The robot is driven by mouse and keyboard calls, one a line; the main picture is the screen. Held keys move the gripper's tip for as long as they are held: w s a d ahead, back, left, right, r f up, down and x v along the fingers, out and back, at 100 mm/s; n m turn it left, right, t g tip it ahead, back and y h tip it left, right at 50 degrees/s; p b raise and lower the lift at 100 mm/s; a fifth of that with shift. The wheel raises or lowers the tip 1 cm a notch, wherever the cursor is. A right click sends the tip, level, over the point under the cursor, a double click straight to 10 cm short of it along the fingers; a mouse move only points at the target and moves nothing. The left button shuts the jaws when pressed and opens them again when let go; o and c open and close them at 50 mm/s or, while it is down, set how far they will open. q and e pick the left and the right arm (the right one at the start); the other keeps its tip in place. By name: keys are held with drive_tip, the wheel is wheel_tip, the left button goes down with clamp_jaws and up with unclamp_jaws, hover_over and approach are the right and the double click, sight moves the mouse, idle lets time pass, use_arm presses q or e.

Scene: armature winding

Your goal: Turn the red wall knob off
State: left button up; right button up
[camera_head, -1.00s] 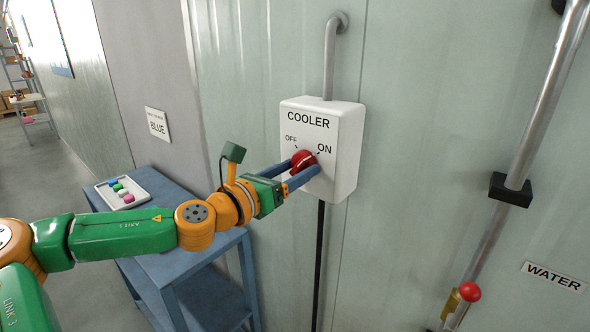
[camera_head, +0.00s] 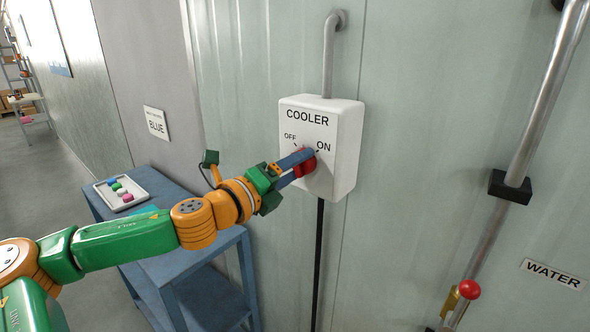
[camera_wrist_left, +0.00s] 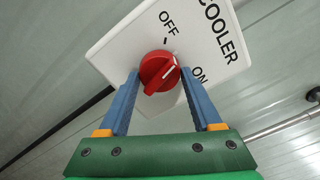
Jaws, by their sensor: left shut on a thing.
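The red knob (camera_head: 307,167) is on the front of a white box labelled COOLER (camera_head: 343,150), between the words OFF and ON. My left gripper (camera_head: 301,160) reaches it from the left and is shut on it, with its blue fingers partly hiding it in the head view. In the left wrist view the knob (camera_wrist_left: 155,70) sits between the two fingertips of the left gripper (camera_wrist_left: 160,74). Its white pointer line slants toward the ON side, away from the OFF mark. My right gripper is not in view.
A blue table (camera_head: 180,258) with a white tray (camera_head: 105,203) of small coloured pieces stands at the left, below my left arm. A pipe (camera_head: 520,150) and a red-balled lever (camera_head: 469,289) beside a WATER sign are at the right. The wall between is clear.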

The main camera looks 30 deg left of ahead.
use_arm(q)
drive_tip(key=n+b, duration=0.1)
drive_tip(key=n, duration=0.4)
drive_tip(key=shift+r+n, duration=0.1)
drive_tip(key=shift+n, duration=0.5)
drive_tip(key=o, duration=1.3)
drive_tip(key=shift+o, duration=0.2)
drive_tip(key=s+b, duration=0.1)
drive_tip(key=b, duration=0.1)
drive_tip(key=s+f+b, duration=0.1)
drive_tip(key=b, duration=0.1)
drive_tip(key=shift+a+b, duration=0.2)
drive_tip(key=shift+b, duration=0.1)
drive_tip(key=s+b, duration=0.1)
drive_tip(key=s, duration=0.1)
drive_tip(key=s+r+b, duration=0.1)
drive_tip(key=s, duration=0.2)
drive_tip(key=shift+a, duration=0.1)
